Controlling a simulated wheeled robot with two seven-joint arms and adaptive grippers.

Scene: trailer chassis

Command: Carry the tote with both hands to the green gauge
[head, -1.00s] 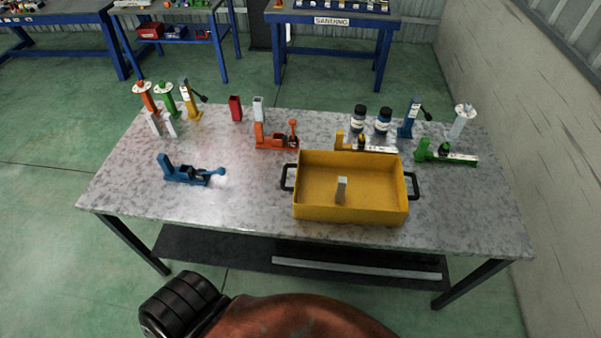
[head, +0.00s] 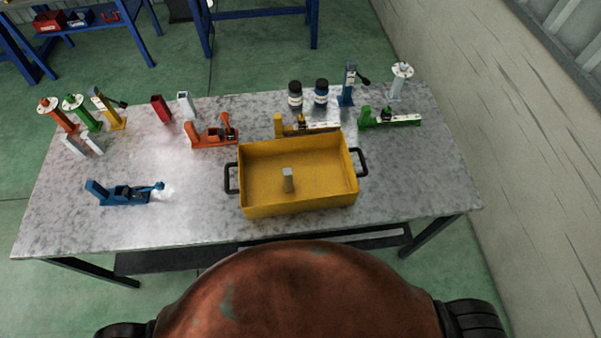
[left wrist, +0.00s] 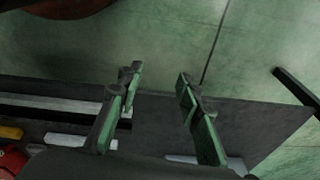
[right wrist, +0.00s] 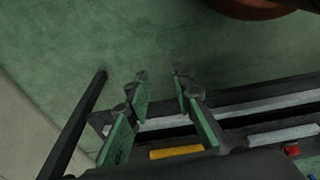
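The yellow tote (head: 300,203) stands on the table near its front edge, with black handles at its left (head: 231,178) and right (head: 362,162) ends. A small grey block (head: 288,180) stands inside it. A green device with a long pale bar (head: 388,119) lies behind and right of the tote. A green post with a round disc (head: 84,113) stands at the back left. I cannot tell for sure which is the green gauge. My left gripper (left wrist: 157,76) and right gripper (right wrist: 159,72) are open and empty; neither shows in the head view.
On the speckled table (head: 200,225) are a blue device (head: 125,193), an orange device (head: 210,134) and a yellow device (head: 300,126) just behind the tote. Two dark bottles (head: 308,94) stand behind. The table's right front is clear. A wall (head: 480,100) rises at right.

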